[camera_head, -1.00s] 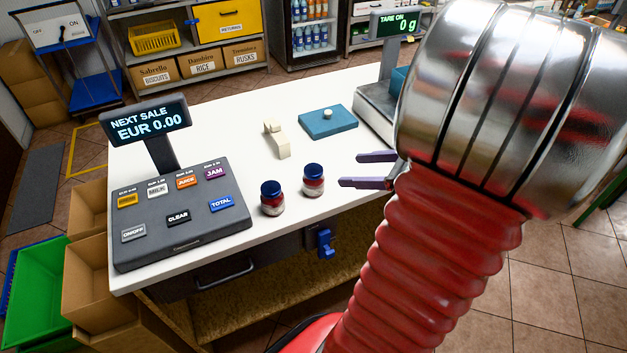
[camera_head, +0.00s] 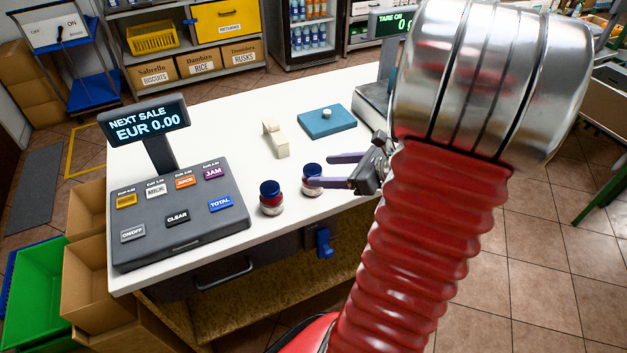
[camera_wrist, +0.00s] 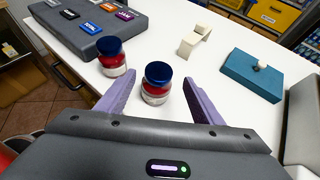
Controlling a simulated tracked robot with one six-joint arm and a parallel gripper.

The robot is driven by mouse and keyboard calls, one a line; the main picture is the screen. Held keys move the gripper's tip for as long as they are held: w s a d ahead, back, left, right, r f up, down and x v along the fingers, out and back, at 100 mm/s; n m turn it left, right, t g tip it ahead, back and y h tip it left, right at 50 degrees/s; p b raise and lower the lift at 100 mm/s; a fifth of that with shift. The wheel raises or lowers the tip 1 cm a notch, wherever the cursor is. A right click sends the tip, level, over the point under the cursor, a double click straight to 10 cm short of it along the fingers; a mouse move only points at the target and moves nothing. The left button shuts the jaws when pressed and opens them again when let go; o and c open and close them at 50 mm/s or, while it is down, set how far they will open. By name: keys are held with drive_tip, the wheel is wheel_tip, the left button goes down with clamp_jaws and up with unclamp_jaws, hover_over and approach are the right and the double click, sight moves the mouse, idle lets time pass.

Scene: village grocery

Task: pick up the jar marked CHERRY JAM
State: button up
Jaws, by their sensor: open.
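Two small jars with blue lids, red contents and pale labels stand upright on the white counter. The left jar (camera_head: 271,198) is nearer the till. The right jar (camera_head: 311,180) is by my gripper (camera_head: 318,169). In the wrist view, the right jar (camera_wrist: 156,83) stands between the tips of my open gripper (camera_wrist: 156,92), with gaps on both sides. The left jar (camera_wrist: 112,57) is outside the left finger, further off. The label writing is too small to read, so I cannot tell which is CHERRY JAM.
A till with buttons (camera_head: 178,216) stands left of the jars. A cream block-shaped object (camera_head: 275,139) and a blue board with a knob (camera_head: 327,122) lie behind them. A scale (camera_head: 374,100) stands at the right. The white counter (camera_head: 230,105) is clear at the back left.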

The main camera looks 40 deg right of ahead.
sight(316, 170)
drive_tip(key=shift+x, duration=2.65)
drive_tip(key=shift+a, duration=0.1)
drive_tip(key=shift+s, duration=0.1)
drive_tip(key=shift+c, duration=0.2)
drive_tip(key=c, duration=1.3)
drive_tip(key=shift+r, duration=0.1)
drive_tip(key=shift+r, duration=0.15)
drive_tip(key=shift+c, duration=0.6)
drive_tip(key=shift+r, duration=4.8)
